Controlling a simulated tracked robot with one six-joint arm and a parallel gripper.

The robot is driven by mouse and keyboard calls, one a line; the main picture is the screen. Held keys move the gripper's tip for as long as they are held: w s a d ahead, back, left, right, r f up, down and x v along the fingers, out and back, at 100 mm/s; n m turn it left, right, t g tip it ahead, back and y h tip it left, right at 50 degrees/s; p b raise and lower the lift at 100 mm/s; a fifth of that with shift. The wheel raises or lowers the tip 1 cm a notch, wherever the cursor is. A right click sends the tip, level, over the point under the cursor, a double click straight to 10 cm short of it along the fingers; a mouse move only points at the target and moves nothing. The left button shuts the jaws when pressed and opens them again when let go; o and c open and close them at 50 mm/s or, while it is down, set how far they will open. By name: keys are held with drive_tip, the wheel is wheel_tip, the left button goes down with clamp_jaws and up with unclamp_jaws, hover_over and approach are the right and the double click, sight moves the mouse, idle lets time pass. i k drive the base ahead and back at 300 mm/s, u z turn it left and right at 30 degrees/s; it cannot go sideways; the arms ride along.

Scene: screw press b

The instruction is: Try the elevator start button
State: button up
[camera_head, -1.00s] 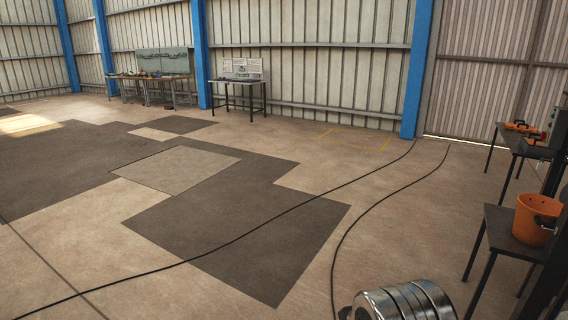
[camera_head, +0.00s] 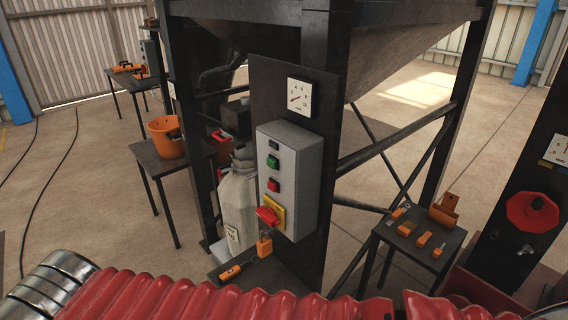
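A light grey control box (camera_head: 303,165) is mounted on a dark panel in the middle of the view. On its front, from top to bottom, are a small dark element (camera_head: 273,145), a green button (camera_head: 272,162), a red button (camera_head: 273,185) and a red switch handle (camera_head: 267,215) on a yellow plate (camera_head: 276,207). No label can be read to show which one is the elevator start button. My gripper is not in view.
An orange bucket (camera_head: 167,138) stands on a left table. Orange items lie on a small right table (camera_head: 447,242). A red ribbed tube (camera_head: 190,300) crosses the bottom edge.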

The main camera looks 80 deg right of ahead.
sight(272, 163)
drive_tip(key=z, duration=1.65)
drive_tip(key=k, duration=1.05)
drive_tip(key=z, duration=0.6)
drive_tip(key=i, duration=0.85)
drive_tip(key=u, duration=0.05)
